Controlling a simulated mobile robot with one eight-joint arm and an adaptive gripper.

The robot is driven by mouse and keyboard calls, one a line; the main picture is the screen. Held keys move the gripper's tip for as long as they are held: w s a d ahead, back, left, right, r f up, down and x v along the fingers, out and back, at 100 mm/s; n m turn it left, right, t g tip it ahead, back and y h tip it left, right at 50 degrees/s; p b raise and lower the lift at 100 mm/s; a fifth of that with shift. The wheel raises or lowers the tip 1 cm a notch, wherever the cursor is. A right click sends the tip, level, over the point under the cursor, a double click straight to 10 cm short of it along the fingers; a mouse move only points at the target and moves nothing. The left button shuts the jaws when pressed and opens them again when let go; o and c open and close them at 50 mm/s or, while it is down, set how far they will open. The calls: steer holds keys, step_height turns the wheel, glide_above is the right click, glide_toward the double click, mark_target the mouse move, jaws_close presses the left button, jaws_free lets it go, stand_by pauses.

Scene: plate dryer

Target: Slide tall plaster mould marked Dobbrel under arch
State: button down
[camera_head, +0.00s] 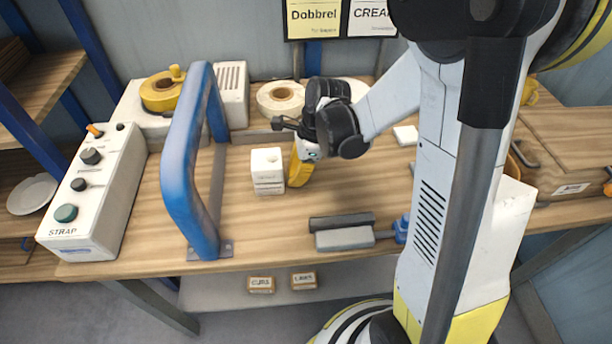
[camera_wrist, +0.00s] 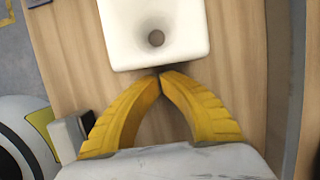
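A white plaster mould (camera_head: 267,171), a squared block with a hole in its top and seams around its sides, stands upright on the bench. I can read no name on it. It also shows in the wrist view (camera_wrist: 125,50), ahead of the fingertips. The blue arch (camera_head: 180,150) stands left of the mould, and the mould is outside it. My gripper (camera_head: 297,178) is low beside the mould's right side. In the wrist view my gripper's yellow fingers (camera_wrist: 159,76) meet at the tips with nothing between them, very close to the mould; I cannot tell whether they touch it.
A control box (camera_head: 100,190) marked STRAP stands left of the arch. Grey blocks (camera_head: 345,237) lie at the bench's front edge. Tape rolls (camera_head: 280,98) stand at the back. A yellow Dobbrel sign (camera_head: 314,18) hangs on the wall. Bare wood lies between mould and arch.

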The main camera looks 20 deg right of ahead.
mark_target(237, 190)
steer(key=shift+w+a, duration=0.1)
steer(key=shift+a, duration=0.2)
steer(key=w+a, duration=0.1)
steer(key=a, duration=0.3)
steer(key=w+a, duration=0.1)
steer(key=a, duration=0.3)
steer(key=w+a, duration=0.2)
steer(key=a, duration=0.2)
steer(key=shift+a, duration=0.4)
